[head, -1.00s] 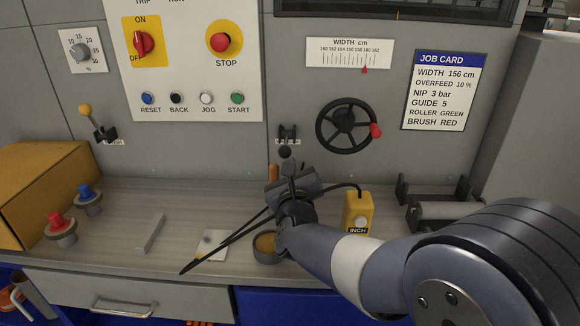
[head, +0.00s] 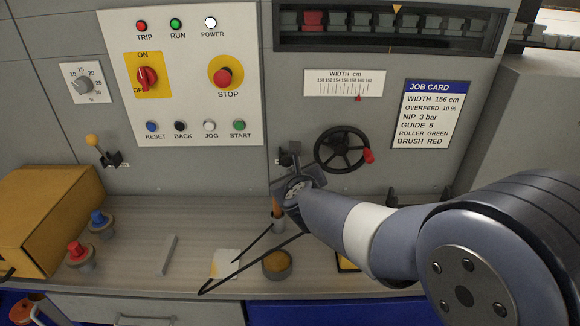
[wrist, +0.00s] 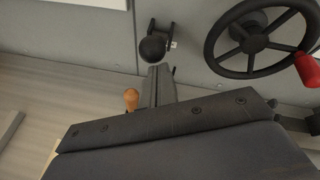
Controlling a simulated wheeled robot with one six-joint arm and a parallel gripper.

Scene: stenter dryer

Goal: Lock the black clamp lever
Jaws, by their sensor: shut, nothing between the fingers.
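The black clamp lever (wrist: 153,49) shows in the wrist view as a round black knob in front of a small bracket on the grey panel. In the head view its bracket (head: 284,158) sits left of the handwheel, largely hidden by my gripper. My gripper (wrist: 158,70) is shut and empty. Its fingertips point at the panel and lie just below the knob in the wrist view; I cannot tell whether they touch it. In the head view my gripper (head: 294,150) is in front of the lever.
The black handwheel (head: 340,149) with a red knob is close on the right. An orange-brown handle (head: 277,210) stands upright below my gripper. A round dish (head: 277,264), a grey bar (head: 168,255) and a yellow box (head: 42,215) are on the worktop.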

